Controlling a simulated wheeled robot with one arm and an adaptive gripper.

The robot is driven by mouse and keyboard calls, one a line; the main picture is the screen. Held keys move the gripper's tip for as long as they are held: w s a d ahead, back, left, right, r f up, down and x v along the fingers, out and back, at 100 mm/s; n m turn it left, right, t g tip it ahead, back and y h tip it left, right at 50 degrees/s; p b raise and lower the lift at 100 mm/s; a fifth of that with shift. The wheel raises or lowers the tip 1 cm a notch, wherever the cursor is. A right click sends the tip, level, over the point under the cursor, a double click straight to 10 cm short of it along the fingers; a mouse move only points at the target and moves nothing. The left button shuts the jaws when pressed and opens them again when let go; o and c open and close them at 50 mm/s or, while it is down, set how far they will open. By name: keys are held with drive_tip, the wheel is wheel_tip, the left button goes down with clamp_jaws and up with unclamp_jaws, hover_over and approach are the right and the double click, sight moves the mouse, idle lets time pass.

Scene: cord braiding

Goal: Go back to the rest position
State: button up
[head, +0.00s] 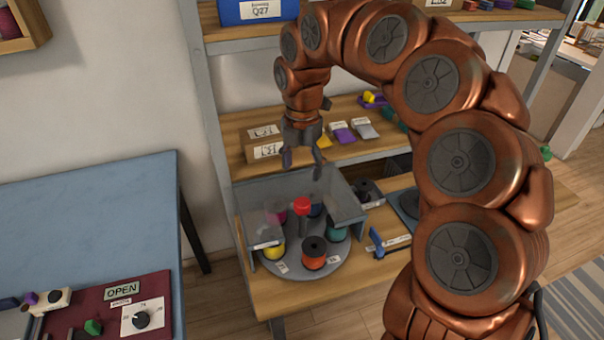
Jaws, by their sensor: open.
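My copper-coloured arm arches over from the right, and my gripper (302,162) hangs pointing down in front of the shelf unit. Its fingers are apart and nothing is between them. Below it is a round grey turntable (291,268) with several cord spools around a red-topped centre post (302,206). An orange-red spool (314,254) is at the front, a yellow spool (274,249) at the left and a teal spool (337,230) at the right. A clear guard (342,195) stands behind and beside the spools. My gripper appears above the guard and apart from the spools.
A blue table (90,220) at left carries a dark red panel (110,310) with a dial and an OPEN sign. The wooden shelf (350,155) behind my gripper holds small boxes and coloured pieces. A blue-handled tool (377,244) lies right of the turntable. Floor shows between table and shelf.

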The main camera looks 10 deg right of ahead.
drive_tip(key=shift+r, duration=0.1)
idle(0.4)
drive_tip(key=s+d+f+m, duration=0.1)
drive_tip(key=s+d+m, duration=0.2)
drive_tip(key=s+m, duration=0.6)
drive_tip(key=s+d+f+m+g, duration=0.1)
drive_tip(key=s+d+f+m, duration=0.1)
drive_tip(key=s+m, duration=0.7)
drive_tip(key=s+d+f+m, duration=0.1)
drive_tip(key=s+d+m, duration=0.3)
drive_tip(key=s+m, duration=0.6)
drive_tip(key=s, duration=0.6)
drive_tip(key=shift+d+f+g, duration=0.2)
drive_tip(key=shift+f+g, duration=0.2)
